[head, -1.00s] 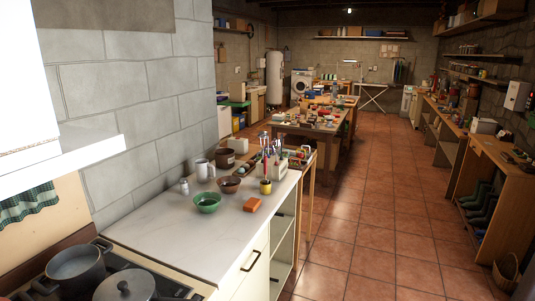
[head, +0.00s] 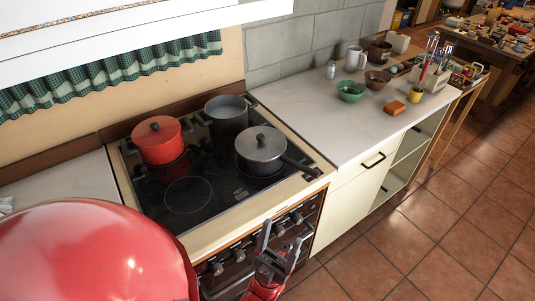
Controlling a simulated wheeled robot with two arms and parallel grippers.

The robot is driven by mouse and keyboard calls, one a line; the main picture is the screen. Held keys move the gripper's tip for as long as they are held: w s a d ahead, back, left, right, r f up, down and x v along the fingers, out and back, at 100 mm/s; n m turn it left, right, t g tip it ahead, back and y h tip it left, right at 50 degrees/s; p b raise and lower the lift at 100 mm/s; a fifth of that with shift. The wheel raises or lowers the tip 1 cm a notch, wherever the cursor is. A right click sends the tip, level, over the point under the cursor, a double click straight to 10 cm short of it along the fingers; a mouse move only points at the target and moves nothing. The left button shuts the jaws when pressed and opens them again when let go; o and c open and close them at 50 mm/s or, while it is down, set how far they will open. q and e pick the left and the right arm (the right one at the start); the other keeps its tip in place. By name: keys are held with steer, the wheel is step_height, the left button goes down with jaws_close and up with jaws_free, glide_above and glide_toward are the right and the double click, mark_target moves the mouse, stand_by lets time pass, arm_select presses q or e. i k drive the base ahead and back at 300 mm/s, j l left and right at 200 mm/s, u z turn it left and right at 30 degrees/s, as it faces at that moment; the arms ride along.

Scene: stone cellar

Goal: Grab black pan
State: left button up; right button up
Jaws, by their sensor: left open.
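A dark grey pan (head: 262,155) with a lid and black knob stands on the front right of the black stovetop (head: 187,196), its long dark handle pointing to the lower right. Behind it is an open dark grey pot (head: 227,120). To the left is a red pot (head: 160,147) with a red lid and black knob. My left gripper (head: 282,234) is open and empty. It is in front of the oven's knobs, below the pan in the picture and apart from it. My right gripper is not in view.
A pale countertop (head: 330,122) right of the stove bears a green bowl (head: 351,91), brown bowl (head: 377,80), white mug (head: 354,58) and orange block (head: 395,108). A green checked curtain (head: 120,68) hangs behind the stove. The tiled floor (head: 430,230) at right is clear.

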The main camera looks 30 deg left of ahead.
mark_target(252, 168)
steer(key=l+u, duration=0.1)
steer(key=u, duration=0.3)
steer(key=i+l+u, duration=0.1)
steer(key=u, duration=0.3)
steer(key=l+u, duration=0.2)
steer(key=u, duration=0.2)
steer(key=l+u, duration=0.15)
steer(key=u, duration=0.25)
steer(key=i, duration=0.05)
